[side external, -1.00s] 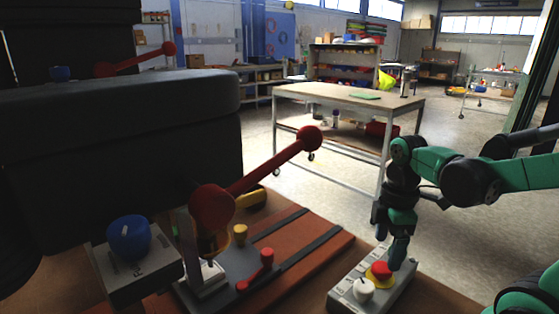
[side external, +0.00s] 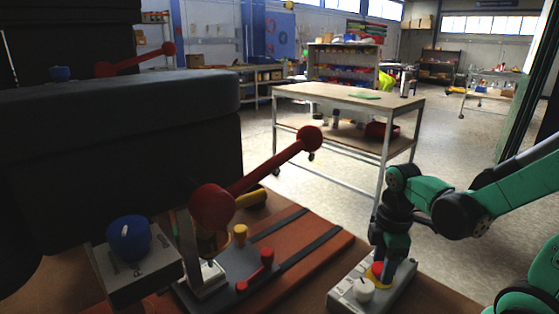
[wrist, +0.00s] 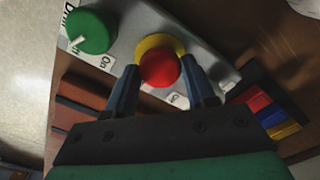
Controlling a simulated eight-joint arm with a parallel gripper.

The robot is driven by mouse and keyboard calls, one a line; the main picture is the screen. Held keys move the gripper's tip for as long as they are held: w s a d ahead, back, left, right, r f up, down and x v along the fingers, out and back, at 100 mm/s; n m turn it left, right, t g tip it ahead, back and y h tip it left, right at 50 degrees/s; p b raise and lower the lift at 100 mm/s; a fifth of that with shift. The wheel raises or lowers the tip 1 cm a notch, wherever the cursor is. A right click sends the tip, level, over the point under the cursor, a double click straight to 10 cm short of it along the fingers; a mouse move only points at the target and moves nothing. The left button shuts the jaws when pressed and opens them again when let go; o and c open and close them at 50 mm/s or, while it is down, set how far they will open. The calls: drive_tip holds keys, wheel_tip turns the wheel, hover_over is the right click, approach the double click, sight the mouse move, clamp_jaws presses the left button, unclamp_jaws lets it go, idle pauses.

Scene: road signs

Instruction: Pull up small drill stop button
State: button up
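The red stop button (side external: 377,268) stands on a yellow ring (wrist: 150,43) on a grey control box (side external: 399,289) at the lower right of the side view. In the wrist view the red button (wrist: 159,69) sits between my two fingers. My gripper (side external: 388,264) points down at the button, and in the wrist view my gripper (wrist: 161,68) is open, one finger on each side. I cannot tell whether the fingers touch it. The side view partly hides the button behind my fingers.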

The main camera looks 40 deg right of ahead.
clamp_jaws()
drive_tip(key=shift+r, duration=0.55)
drive_tip(key=o, duration=0.7)
unclamp_jaws()
drive_tip(key=shift+r, duration=0.1)
drive_tip(key=shift+r, duration=2.7)
